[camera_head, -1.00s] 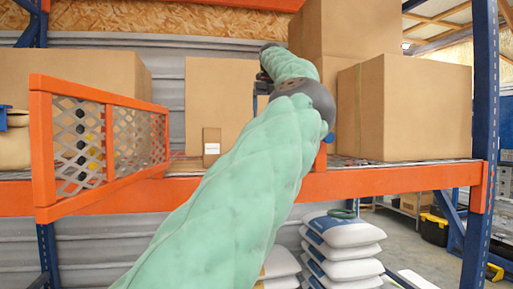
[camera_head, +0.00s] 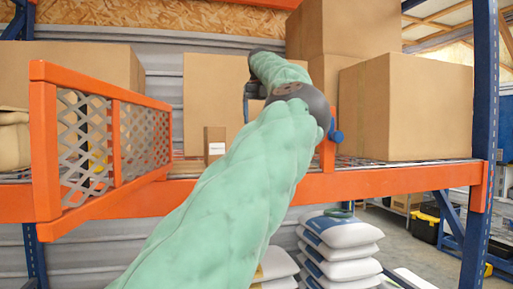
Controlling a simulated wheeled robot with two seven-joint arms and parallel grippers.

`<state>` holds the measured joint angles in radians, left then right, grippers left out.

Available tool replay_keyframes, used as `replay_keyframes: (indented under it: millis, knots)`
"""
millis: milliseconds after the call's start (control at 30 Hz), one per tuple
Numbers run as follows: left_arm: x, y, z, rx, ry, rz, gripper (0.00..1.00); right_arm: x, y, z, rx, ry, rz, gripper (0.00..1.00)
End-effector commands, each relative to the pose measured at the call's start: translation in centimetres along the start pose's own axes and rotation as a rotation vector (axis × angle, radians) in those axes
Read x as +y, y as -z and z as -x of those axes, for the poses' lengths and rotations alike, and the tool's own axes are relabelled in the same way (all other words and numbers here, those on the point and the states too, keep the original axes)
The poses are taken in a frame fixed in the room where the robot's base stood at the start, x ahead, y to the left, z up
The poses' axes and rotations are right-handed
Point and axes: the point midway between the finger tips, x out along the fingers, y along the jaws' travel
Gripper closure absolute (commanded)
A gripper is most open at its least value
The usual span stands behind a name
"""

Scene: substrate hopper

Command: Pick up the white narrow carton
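No carton that looks clearly white shows in the head view. A small narrow brown carton (camera_head: 214,144) with a white label stands upright on the shelf, just left of my green-sleeved arm. My arm rises from the bottom edge across the middle, bends at a dark joint and reaches in over the shelf. My other gripper is out of view.
An orange mesh divider (camera_head: 120,140) stands left on the orange-edged shelf (camera_head: 400,182). Large brown boxes stand at left (camera_head: 85,70), behind the small carton (camera_head: 210,95) and at right (camera_head: 405,105). A blue post (camera_head: 483,130) bounds the right. White sacks (camera_head: 340,250) lie below.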

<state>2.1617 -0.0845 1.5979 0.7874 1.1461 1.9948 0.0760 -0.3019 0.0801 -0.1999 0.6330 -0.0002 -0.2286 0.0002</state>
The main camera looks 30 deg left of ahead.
Motion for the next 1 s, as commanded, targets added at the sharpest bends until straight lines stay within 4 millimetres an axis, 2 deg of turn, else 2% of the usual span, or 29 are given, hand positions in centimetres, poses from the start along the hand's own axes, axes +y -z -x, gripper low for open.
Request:
replay_keyframes:
  millis: [267,500,700,967,1000]
  knots:
    - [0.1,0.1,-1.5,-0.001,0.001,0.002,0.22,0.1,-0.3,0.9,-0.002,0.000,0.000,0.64]
    - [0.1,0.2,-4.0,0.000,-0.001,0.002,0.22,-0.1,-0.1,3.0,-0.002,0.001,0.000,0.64]
    - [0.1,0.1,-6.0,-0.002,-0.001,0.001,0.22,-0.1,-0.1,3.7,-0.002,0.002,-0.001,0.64]
    - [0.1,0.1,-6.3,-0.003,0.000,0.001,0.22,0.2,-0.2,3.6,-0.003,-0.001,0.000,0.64]
    - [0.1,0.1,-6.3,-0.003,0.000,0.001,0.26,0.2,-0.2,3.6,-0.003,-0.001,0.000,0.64]
